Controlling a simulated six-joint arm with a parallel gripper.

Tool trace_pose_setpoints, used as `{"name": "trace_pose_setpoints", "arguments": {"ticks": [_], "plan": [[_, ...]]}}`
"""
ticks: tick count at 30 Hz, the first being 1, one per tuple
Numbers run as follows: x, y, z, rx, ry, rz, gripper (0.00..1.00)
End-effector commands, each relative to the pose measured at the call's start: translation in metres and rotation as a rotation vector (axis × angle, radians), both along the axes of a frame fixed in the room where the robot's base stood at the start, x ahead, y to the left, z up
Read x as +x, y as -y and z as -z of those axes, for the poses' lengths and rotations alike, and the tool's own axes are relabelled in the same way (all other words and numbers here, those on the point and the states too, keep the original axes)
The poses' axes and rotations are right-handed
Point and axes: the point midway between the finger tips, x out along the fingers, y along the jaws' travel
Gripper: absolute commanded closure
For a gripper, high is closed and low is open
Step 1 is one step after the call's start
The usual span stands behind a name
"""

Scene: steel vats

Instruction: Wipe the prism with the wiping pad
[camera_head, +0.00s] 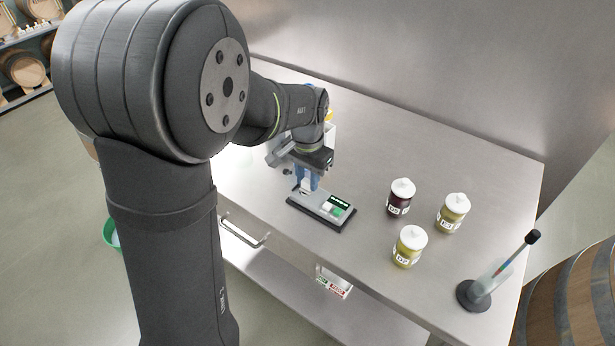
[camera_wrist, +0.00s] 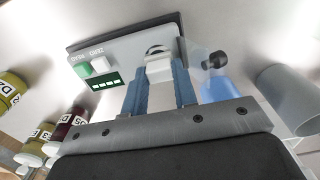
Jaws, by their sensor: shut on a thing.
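A flat grey instrument with a dark base (camera_head: 320,209) lies on the steel table. It has a green and a white button and a small display, seen more closely in the wrist view (camera_wrist: 120,52). The prism area appears as a small dark-ringed spot (camera_wrist: 155,47) on the instrument's plate, partly hidden by the pad. My gripper (camera_head: 307,183) has blue fingers and is shut on the white wiping pad (camera_wrist: 158,68). The pad is over the prism end of the instrument, very close to its surface; I cannot tell whether it touches.
Three white-lidded jars, one dark (camera_head: 400,198) and two yellow-green (camera_head: 452,213) (camera_head: 409,247), stand to the right. In the wrist view, a grey cup (camera_wrist: 290,100) and a black-capped clear item (camera_wrist: 215,60) are close to my gripper.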

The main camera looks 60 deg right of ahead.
Motion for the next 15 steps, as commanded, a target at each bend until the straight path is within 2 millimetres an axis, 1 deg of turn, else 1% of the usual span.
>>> {"name": "trace_pose_setpoints", "arguments": {"ticks": [6, 15], "plan": [[0.0003, -0.0061, -0.0003, -0.001, 0.000, -0.001, 0.95], [0.0002, -0.0061, -0.0015, -0.001, 0.000, 0.000, 0.95]]}}
